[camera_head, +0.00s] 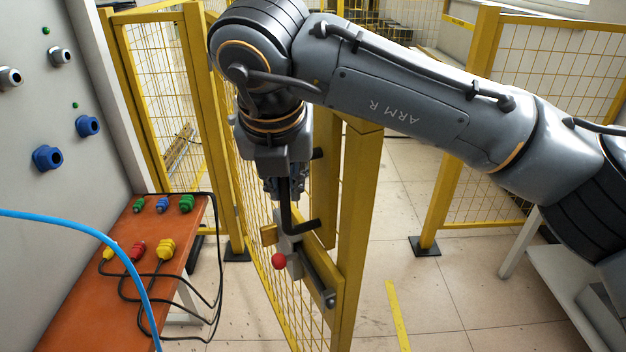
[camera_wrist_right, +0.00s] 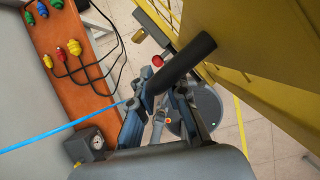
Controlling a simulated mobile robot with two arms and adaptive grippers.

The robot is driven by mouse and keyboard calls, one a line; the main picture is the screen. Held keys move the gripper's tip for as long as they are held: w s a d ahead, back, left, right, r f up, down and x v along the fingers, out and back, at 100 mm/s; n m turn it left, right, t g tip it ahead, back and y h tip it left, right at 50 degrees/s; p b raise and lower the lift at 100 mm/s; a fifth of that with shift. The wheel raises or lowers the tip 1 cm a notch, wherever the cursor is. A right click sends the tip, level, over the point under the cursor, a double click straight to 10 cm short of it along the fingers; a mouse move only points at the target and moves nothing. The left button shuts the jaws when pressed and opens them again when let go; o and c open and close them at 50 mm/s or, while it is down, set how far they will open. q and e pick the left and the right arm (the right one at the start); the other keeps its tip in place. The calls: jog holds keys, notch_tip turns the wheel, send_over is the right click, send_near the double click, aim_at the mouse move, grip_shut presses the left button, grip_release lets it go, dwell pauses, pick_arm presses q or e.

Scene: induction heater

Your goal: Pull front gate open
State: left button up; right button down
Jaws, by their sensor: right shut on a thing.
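The front gate (camera_head: 358,225) is a yellow frame with wire mesh, in the middle of the head view. It stands at an angle, with its near upright apart from the fixed yellow post on the right. A latch with a red knob (camera_head: 279,261) and a black handle (camera_head: 287,222) is on the gate; the red knob also shows in the right wrist view (camera_wrist_right: 157,60). My right gripper (camera_head: 284,186) points down and is shut on the black handle, a dark bar (camera_wrist_right: 186,61) in the right wrist view. Its fingertips are partly hidden. My left gripper is out of view.
An orange bench (camera_head: 95,315) with coloured connectors and black cables stands at left, beside a grey panel (camera_head: 40,120) with sockets. A blue cable (camera_head: 110,243) crosses in front. A fence post (camera_head: 457,140) stands at right. Tiled floor between gate and post is clear.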

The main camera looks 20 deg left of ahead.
jog(key=shift+a+r, duration=0.2)
jog(key=shift+a, duration=0.05)
jog(key=c, duration=1.3)
grip_release()
jog(key=shift+c, duration=0.2)
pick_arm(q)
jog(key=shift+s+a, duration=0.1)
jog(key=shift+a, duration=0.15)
pick_arm(e)
jog(key=shift+a+f, duration=0.1)
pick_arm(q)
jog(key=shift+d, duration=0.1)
pick_arm(e)
jog(key=v, duration=1.2)
